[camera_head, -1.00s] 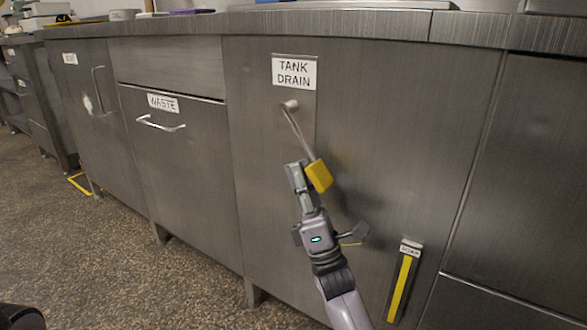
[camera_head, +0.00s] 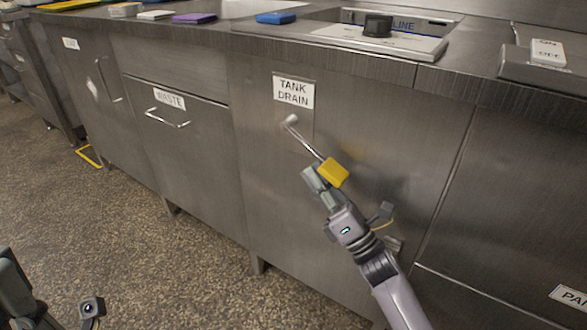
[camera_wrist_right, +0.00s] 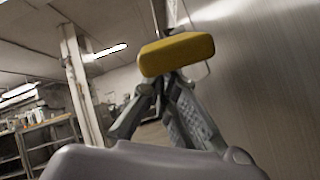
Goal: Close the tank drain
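The tank drain lever (camera_head: 308,142) is a thin metal rod on the cabinet front, below the TANK DRAIN label (camera_head: 293,92). It slants down to the right from its pivot (camera_head: 291,119) and ends in a yellow handle (camera_head: 333,172). My right gripper (camera_head: 312,178) is against the handle's lower left side, its fingers together. In the right wrist view the yellow handle (camera_wrist_right: 177,53) is in front of the fingertips and hides them; the fingers (camera_wrist_right: 160,95) converge behind it, not visibly around it. Part of my left gripper (camera_head: 15,290) shows at the lower left corner, fingers unclear.
A WASTE drawer (camera_head: 168,98) with a bar handle is to the left. The floor (camera_head: 150,270) in front is clear.

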